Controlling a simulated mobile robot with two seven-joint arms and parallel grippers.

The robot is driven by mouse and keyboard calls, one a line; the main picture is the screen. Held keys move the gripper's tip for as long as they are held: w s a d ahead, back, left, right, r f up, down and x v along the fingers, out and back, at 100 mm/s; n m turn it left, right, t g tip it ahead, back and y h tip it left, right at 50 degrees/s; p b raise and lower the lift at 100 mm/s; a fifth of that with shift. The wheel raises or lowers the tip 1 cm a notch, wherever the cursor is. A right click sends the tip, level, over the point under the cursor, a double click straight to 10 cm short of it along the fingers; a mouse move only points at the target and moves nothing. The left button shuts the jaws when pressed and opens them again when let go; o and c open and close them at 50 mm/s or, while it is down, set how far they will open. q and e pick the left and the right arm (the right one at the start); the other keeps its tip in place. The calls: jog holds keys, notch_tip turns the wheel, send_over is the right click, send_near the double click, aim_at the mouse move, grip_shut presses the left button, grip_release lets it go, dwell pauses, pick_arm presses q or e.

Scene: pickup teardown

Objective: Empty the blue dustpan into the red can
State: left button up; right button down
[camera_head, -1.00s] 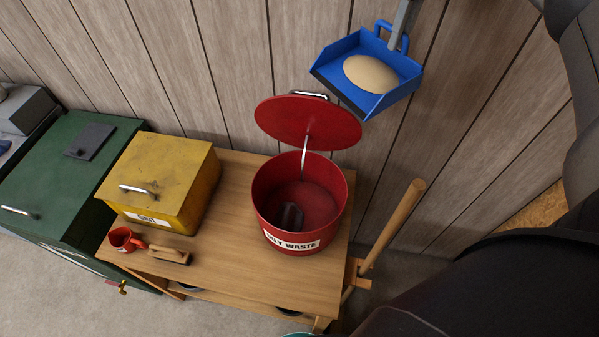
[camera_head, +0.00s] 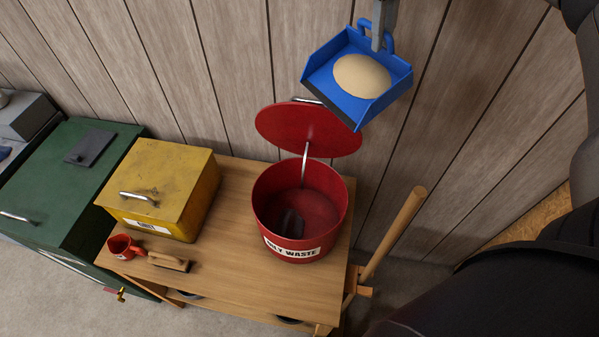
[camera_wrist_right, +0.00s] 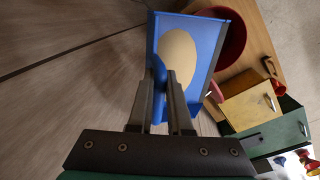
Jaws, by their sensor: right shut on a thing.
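The blue dustpan (camera_head: 342,103) is in the air at the top of the head view, above and behind the red can. A tan heap (camera_head: 362,76) lies in it. My right gripper (camera_head: 380,42) is shut on the dustpan's handle; the wrist view shows both fingers (camera_wrist_right: 163,92) on it, with the dustpan (camera_wrist_right: 205,38) and the heap (camera_wrist_right: 178,55) ahead. The red can (camera_head: 300,215), labelled as oily waste, stands open on the wooden bench, its lid (camera_head: 290,128) raised at the back. Something dark lies inside the can. My left gripper is not in view.
A yellow box (camera_head: 165,180) stands left of the can, with a red mug (camera_head: 122,246) and a wooden brush (camera_head: 168,261) in front of it. A green cabinet (camera_head: 60,190) is farther left. A wooden pole (camera_head: 395,230) stands right of the bench (camera_head: 240,275).

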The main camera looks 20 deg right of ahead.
jog(key=shift+s+a+r+h, duration=1.2)
jog(key=shift+a+h, duration=1.7)
jog(key=shift+a, duration=2.45)
jog(key=w+d+f+y, duration=0.1)
jog(key=w+d+y, duration=0.1)
jog(key=d+y, duration=0.2)
jog(key=d, duration=0.3)
jog(key=shift+d, duration=0.15)
